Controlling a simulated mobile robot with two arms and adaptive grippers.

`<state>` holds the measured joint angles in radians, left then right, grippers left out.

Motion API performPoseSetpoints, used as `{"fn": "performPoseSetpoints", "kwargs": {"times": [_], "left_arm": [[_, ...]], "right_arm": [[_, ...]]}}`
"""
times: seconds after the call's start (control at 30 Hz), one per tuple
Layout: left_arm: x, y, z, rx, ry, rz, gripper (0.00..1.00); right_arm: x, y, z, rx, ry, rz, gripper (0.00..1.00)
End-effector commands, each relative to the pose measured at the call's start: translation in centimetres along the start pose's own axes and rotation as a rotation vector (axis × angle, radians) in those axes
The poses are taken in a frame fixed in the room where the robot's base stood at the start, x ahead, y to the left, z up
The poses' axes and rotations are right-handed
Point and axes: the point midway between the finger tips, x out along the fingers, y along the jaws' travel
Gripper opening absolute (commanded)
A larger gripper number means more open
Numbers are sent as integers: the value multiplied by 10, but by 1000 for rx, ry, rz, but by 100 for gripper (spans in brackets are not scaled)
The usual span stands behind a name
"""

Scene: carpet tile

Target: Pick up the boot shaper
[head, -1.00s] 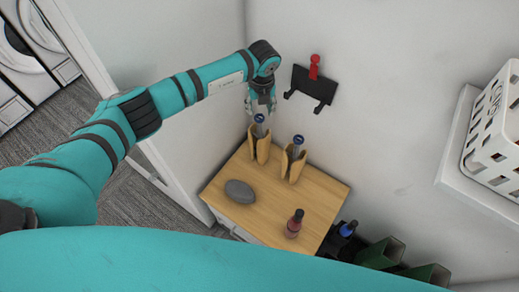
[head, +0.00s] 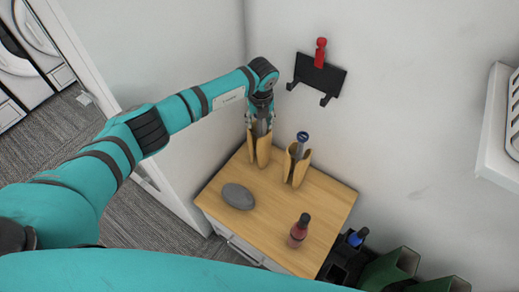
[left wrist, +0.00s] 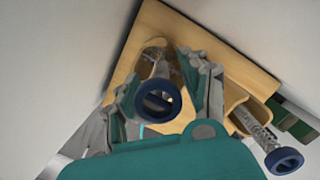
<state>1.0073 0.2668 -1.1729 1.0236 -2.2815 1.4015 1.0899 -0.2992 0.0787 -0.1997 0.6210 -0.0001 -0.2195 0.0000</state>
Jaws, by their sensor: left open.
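Two boot shapers stand upright on the wooden cabinet top, each with tan curved shells and a metal stem with a blue ring end. The left boot shaper (head: 259,155) is under my left gripper (head: 260,122), which is open and points down around its upper stem. In the left wrist view, its blue ring (left wrist: 157,101) lies between the open fingers (left wrist: 166,82); contact cannot be told. The right boot shaper (head: 296,168) stands apart and also shows in the left wrist view (left wrist: 257,128). My right gripper is out of view.
On the cabinet top (head: 265,235) are a grey oval object (head: 238,196) and a dark red bottle (head: 299,231). A black wall rack (head: 318,76) with a red item (head: 321,52) hangs behind. Walls stand close behind and left. Green containers (head: 390,269) are at the lower right.

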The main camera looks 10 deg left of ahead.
Motion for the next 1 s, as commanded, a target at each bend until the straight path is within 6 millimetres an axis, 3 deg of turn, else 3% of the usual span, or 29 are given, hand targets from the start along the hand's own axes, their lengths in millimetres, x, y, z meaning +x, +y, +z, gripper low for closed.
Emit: {"fn": "performPoseSetpoints", "kwargs": {"times": [0.17,0.5,1.0], "left_arm": [[-2,0,0,0,-1,-1,45],[-2,0,0,0,0,-1,0],[-3,0,1,0,-1,-2,0]], "right_arm": [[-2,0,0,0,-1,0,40],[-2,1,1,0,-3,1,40],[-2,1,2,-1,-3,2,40]]}}
